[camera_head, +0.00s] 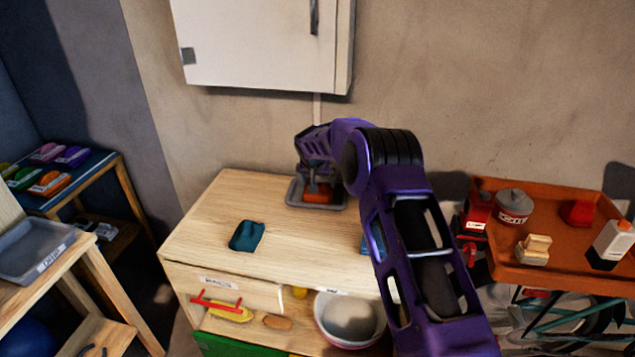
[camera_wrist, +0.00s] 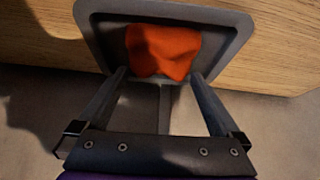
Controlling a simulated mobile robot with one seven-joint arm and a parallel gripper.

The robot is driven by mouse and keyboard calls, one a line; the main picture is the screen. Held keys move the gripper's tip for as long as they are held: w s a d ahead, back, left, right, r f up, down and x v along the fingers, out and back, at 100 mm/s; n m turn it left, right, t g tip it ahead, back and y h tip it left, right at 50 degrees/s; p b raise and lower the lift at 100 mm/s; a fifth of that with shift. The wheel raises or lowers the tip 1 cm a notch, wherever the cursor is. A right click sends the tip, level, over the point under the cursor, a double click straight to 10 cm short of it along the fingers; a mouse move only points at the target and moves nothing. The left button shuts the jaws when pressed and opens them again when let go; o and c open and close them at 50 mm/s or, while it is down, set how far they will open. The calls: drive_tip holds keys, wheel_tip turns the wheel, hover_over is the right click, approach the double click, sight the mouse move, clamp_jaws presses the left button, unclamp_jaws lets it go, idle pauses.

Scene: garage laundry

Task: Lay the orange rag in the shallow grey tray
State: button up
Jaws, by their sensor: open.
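The orange rag (camera_wrist: 163,51) lies bunched inside a shallow grey tray (camera_wrist: 232,22), close to the rim nearest my gripper. In the head view the rag (camera_head: 318,194) shows in the same tray (camera_head: 296,193), at the back of the wooden worktop by the wall. My gripper (camera_wrist: 158,76) is open, its two fingertips apart at the tray's near side, with the rag just beyond them. I see nothing held between the fingers. In the head view my gripper (camera_head: 318,183) is over the tray and partly hides it and the rag.
A teal cloth (camera_head: 247,236) lies on the worktop (camera_head: 200,222); a blue item (camera_head: 376,240) is partly behind my arm. A white cabinet (camera_head: 262,45) hangs above. Another grey tray (camera_head: 35,252) is on the left stand. An orange shelf tray (camera_head: 570,262) with several items stands right.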

drive_tip(key=v, duration=1.1)
drive_tip(key=shift+s+r, duration=0.15)
drive_tip(key=shift+r, duration=0.2)
